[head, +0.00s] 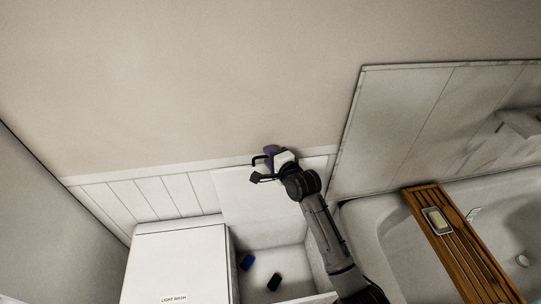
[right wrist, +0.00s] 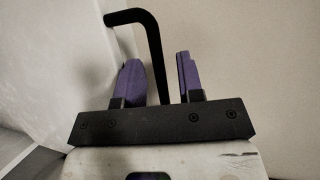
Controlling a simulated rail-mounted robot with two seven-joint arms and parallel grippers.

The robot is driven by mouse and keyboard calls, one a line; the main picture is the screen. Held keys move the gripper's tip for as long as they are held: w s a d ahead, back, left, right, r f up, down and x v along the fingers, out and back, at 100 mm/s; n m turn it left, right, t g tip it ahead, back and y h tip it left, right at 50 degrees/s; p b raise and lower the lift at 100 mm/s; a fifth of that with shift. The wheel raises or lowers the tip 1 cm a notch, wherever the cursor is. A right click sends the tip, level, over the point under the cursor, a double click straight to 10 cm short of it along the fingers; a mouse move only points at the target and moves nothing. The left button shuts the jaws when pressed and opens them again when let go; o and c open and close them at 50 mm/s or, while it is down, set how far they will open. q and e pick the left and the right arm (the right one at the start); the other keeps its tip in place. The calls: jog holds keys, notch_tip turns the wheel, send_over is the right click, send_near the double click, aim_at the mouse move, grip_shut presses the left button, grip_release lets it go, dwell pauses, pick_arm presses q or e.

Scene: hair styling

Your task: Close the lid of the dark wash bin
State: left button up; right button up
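The open bin (head: 291,260) stands right of the closed bin labelled LIGHT WASH; its own label is not visible. Its white lid (head: 237,203) is raised, leaning toward the back wall. A black bent handle (head: 256,159) is at the lid's upper edge. My right gripper (head: 264,164) is at this handle. In the right wrist view, its purple fingers (right wrist: 160,80) are apart, and the black handle (right wrist: 152,45) passes between them with visible gaps. Whether it touches either finger cannot be told. My left gripper is not in view.
The light wash bin (head: 175,262) is shut at the left. A blue item (head: 247,262) and a black item (head: 274,282) lie inside the open bin. At the right are a bathtub (head: 385,235) and a wooden rack (head: 455,250) with a soap dish (head: 437,220).

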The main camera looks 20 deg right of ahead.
grip_shut()
dwell(0.3)
dwell(0.3)
